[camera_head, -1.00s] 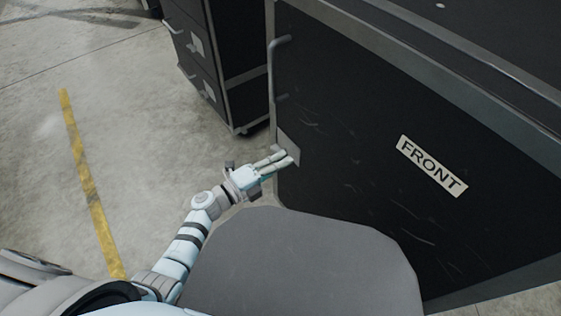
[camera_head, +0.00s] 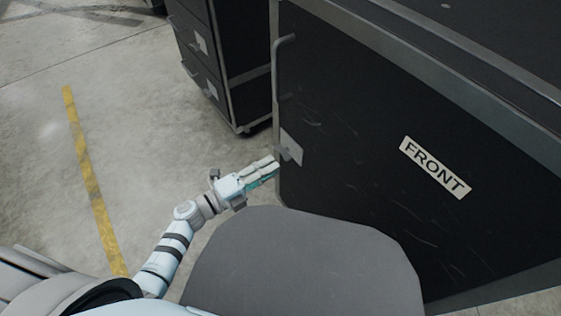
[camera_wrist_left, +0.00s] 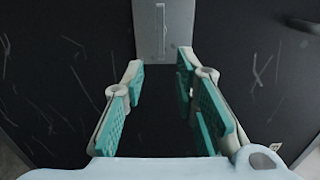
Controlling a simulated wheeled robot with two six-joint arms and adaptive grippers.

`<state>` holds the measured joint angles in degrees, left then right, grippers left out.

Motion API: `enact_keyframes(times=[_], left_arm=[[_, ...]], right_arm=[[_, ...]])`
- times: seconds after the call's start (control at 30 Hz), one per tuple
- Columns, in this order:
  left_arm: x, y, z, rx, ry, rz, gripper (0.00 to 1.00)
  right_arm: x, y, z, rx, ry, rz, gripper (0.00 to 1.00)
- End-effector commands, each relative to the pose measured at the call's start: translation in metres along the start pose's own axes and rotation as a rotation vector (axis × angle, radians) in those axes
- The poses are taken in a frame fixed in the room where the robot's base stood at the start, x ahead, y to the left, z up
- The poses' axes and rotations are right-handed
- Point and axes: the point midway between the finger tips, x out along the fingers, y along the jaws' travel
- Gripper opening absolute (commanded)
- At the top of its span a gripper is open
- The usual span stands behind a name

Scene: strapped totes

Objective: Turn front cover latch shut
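The black front cover (camera_head: 355,160) carries a white FRONT label. Its latch is a light grey plate (camera_head: 291,148) near the cover's left edge. In the left wrist view the latch plate (camera_wrist_left: 150,15) is at the top centre, with a slim upright handle (camera_wrist_left: 161,32) on it. My left gripper (camera_head: 276,166) is just left of and below the plate in the head view, apart from it. In the left wrist view my left gripper (camera_wrist_left: 158,66) has its two teal-padded fingers spread with nothing between them. My right gripper is not in view.
A grey rounded panel (camera_head: 300,265) fills the lower middle of the head view. A bent grey bar (camera_head: 278,65) runs along the cover's left edge. A dark drawer case (camera_head: 225,60) stands behind. The concrete floor with a yellow line (camera_head: 85,170) is clear at left.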

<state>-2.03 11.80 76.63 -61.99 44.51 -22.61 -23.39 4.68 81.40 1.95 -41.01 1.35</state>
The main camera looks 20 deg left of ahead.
Motion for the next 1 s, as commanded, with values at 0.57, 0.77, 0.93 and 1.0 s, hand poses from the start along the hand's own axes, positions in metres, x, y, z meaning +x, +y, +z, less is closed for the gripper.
enact_keyframes(times=[0.57, 0.77, 0.93, 1.0], left_arm=[[-0.069, -0.001, 0.000, 0.000, 0.000, -0.001, 0.27], [-0.069, -0.001, 0.000, 0.000, 0.000, -0.001, 0.27], [-0.069, 0.000, 0.000, 0.000, 0.001, -0.001, 0.27], [-0.067, 0.000, -0.001, 0.000, 0.006, -0.001, 0.27]], right_arm=[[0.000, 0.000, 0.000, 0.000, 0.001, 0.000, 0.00], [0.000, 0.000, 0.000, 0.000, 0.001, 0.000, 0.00], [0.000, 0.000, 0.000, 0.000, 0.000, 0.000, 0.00], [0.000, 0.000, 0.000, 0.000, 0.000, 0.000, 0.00]])
